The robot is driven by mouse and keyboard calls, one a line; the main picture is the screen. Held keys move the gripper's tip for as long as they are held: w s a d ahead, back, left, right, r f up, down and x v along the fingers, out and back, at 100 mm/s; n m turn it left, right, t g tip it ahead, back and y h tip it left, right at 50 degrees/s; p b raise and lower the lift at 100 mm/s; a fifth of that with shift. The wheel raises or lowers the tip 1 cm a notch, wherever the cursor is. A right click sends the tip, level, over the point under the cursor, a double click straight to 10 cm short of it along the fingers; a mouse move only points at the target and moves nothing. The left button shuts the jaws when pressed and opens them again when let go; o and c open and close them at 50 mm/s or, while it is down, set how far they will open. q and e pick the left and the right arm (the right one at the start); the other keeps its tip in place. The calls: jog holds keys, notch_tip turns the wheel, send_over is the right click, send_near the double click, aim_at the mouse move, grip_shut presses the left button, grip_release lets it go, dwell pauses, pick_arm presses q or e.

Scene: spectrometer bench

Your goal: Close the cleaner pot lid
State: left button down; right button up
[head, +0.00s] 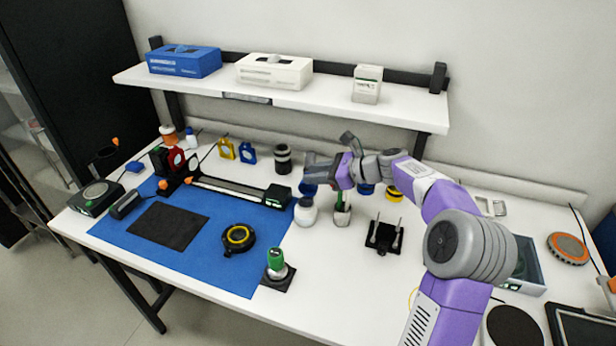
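No pot is labelled clearly enough to be certain which is the cleaner pot. A small white jar (306,213) stands on the white bench just right of the blue mat. A dark blue round piece (308,188) shows right behind its top; I cannot tell whether it is a raised lid or a separate pot. My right gripper (311,172) reaches in from the right and hangs above and behind the white jar, pointing left. Its fingers are small and dark here, so their opening is unclear. My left gripper is not in view.
A shelf (330,108) overhangs the back.

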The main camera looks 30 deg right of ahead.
jog(key=shift+x, duration=1.15)
grip_shut()
dwell(0.6)
